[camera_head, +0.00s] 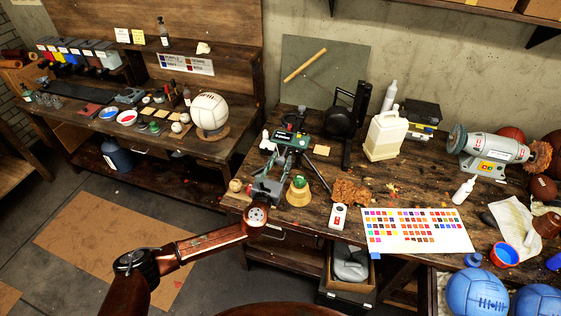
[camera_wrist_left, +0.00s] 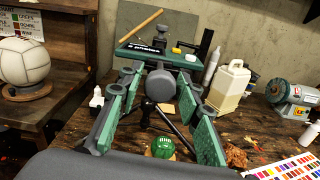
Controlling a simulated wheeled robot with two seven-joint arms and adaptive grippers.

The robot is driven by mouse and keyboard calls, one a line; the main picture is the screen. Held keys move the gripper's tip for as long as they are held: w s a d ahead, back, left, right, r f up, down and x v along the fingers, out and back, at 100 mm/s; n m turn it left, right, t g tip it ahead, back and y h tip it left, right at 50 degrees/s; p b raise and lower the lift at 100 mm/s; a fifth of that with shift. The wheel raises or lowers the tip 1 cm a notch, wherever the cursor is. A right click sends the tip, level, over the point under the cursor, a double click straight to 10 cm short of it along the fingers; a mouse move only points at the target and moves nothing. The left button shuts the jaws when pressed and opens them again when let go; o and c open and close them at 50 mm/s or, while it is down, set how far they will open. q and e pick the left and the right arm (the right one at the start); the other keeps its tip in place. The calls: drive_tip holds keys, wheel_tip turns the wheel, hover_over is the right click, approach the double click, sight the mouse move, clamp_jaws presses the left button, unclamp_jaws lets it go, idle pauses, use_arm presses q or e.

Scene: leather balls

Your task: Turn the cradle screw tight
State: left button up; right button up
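My right gripper is not in view.
A green-topped yellow object (camera_head: 298,191) stands close beside my left wrist. A small tan ball (camera_head: 235,185), a white canister (camera_head: 385,136), a brown scrap (camera_head: 350,190) and a colour chart (camera_head: 418,231) are on the bench. A pale ball (camera_head: 209,112) sits on the left bench.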

use_arm(q)
clamp_jaws()
drive_tip(key=shift+r+m+p, duration=0.15)
drive_tip(key=shift+m+p, duration=0.35)
drive_tip(key=shift+p, duration=0.3)
drive_tip(key=shift+m+p, duration=0.55)
drive_tip(key=shift+m, duration=0.15)
drive_tip(key=shift+o, duration=1.8)
unclamp_jaws()
drive_tip(key=v, duration=1.2)
